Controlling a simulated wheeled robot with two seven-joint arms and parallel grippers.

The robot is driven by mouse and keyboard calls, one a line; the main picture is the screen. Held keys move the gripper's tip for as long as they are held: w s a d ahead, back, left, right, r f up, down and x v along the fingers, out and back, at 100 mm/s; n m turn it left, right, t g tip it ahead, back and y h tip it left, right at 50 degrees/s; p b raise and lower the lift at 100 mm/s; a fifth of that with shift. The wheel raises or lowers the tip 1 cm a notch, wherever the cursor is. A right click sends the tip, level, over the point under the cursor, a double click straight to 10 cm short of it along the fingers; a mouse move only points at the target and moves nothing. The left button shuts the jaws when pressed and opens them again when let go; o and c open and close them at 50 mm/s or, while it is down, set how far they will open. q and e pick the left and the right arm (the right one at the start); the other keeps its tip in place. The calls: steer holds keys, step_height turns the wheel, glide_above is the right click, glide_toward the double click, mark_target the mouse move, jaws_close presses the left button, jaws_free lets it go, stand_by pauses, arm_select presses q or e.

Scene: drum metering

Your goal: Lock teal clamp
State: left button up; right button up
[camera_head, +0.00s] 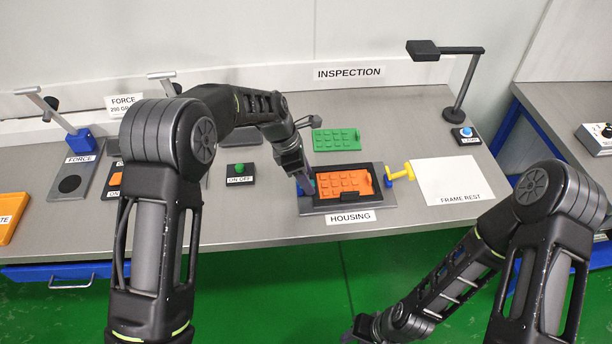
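The housing fixture (340,207) sits on the grey bench at the middle, with an orange ribbed part (344,184) in its black frame. A small teal piece (310,188), which looks like the teal clamp, shows at the fixture's left edge. My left gripper (304,182) points down right at it and hides most of it. I cannot tell whether its fingers touch or hold the clamp. A yellow clamp (402,172) on a blue base is at the fixture's right side.
A green ribbed part (336,140) lies behind the fixture. The white frame rest plate (458,182) is to the right, with a lamp stand (456,90) and a blue button (466,132) behind it. An on/off button box (240,172) stands left of the fixture.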

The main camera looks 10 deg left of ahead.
arm_select(q)
steer(key=shift+o, duration=1.4)
steer(key=b+v, duration=0.2)
steer(key=v, duration=0.5)
steer(key=shift+a+r, duration=0.1)
steer(key=shift+r, duration=0.3)
steer(key=shift+s, duration=0.1)
